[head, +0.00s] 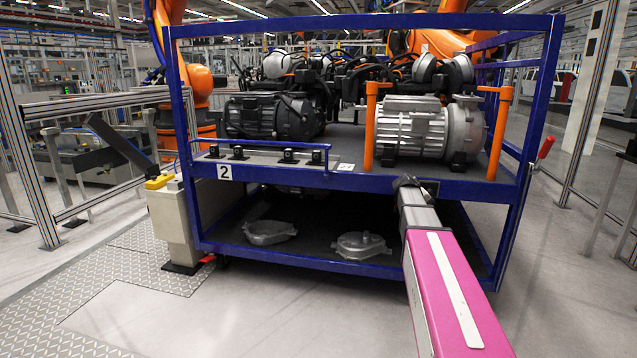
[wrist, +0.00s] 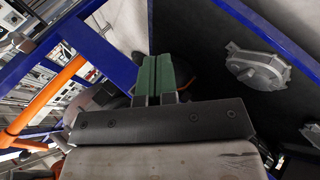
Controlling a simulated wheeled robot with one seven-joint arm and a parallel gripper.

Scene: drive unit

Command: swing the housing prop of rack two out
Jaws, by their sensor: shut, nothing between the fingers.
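Rack two is a blue frame (head: 350,183) with a white "2" plate on its front beam. Two upright orange props (head: 371,125) and (head: 498,135) with short bent tops stand at the front of its upper deck, one at each end of a silver motor housing (head: 420,128). My gripper (head: 405,181) is at the rack's front beam, right of the left prop's foot and below the housing. In the wrist view its green fingers (wrist: 157,72) are together and empty. An orange bar (wrist: 45,98) shows at the left there, apart from the fingers. Whether they touch the beam is unclear.
A dark motor (head: 268,117) sits on the deck's left. Grey castings (head: 268,232) and (head: 361,245) lie on the lower shelf. A red-handled lever (head: 545,148) is at the right post. A pale post (head: 175,222) stands at the left corner. Floor in front is clear.

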